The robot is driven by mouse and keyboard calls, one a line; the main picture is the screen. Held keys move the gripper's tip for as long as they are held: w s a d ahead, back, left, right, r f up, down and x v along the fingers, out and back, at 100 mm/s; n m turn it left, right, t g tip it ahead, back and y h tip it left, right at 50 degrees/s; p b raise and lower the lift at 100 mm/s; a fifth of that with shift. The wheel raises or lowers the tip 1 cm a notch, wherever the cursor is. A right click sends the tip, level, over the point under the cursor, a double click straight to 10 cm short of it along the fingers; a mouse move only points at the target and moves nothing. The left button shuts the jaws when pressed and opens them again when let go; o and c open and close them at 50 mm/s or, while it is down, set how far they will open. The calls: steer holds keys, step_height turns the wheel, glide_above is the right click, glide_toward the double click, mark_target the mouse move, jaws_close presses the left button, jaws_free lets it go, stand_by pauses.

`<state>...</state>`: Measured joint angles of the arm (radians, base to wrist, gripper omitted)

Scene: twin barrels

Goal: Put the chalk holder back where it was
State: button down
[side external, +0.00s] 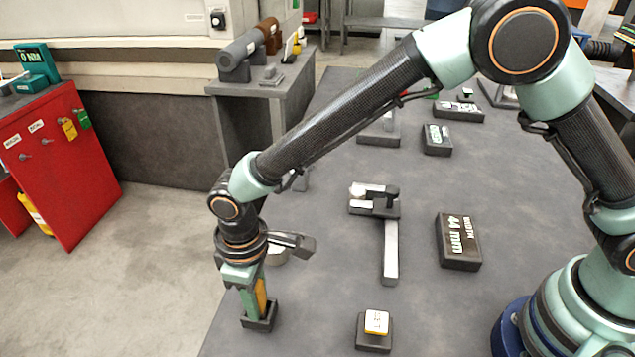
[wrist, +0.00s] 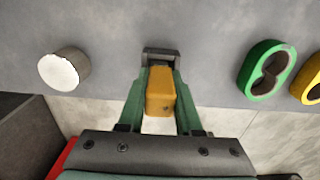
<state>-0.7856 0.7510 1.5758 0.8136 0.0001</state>
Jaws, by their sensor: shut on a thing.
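A yellow-orange block, which looks like the chalk holder (wrist: 160,92), stands between my gripper's green fingers (wrist: 160,105). My gripper is shut on it. In the side view, the yellow block (side external: 262,297) shows beside the fingers of my gripper (side external: 253,297), which point down near the table's left front edge. A dark square socket (side external: 260,322) is at the fingertips; its rim also shows in the wrist view (wrist: 161,52). The block's lower end is at or in the socket; I cannot tell whether it is fully seated.
A pale-faced cylinder (wrist: 64,70) and a green twin-hole piece (wrist: 267,70) stand on either side. A yellow ringed piece (wrist: 310,82) is farther right. The table also holds a "44 mm" plate (side external: 460,240), a grey bar (side external: 390,253) and a small block on a stand (side external: 374,330).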

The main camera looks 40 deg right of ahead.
steer(key=c, duration=0.6)
jaws_free()
steer(key=shift+f, duration=0.1)
step_height(320, 180, up, 12)
steer(key=shift+f, duration=0.1)
steer(key=shift+w+d+r, duration=0.1)
steer(key=shift+d+r, duration=0.05)
steer(key=shift+r, duration=0.2)
steer(key=w+d+r+m+t, duration=0.1)
steer(key=d+r, duration=0.2)
steer(key=d, duration=0.3)
steer(key=d+r+m+t+y, duration=0.1)
steer(key=d+r+m, duration=0.15)
steer(key=d, duration=0.35)
steer(key=w+d+r+m+t, duration=0.1)
steer(key=d+r, duration=0.2)
steer(key=d, duration=0.3)
steer(key=s+d+m+t+h, duration=0.1)
steer(key=s+d+m, duration=0.3)
steer(key=d, duration=1.1)
steer(key=shift+s+r+t, duration=0.45)
steer(key=shift+s+t, duration=0.35)
steer(key=shift+s, duration=0.65)
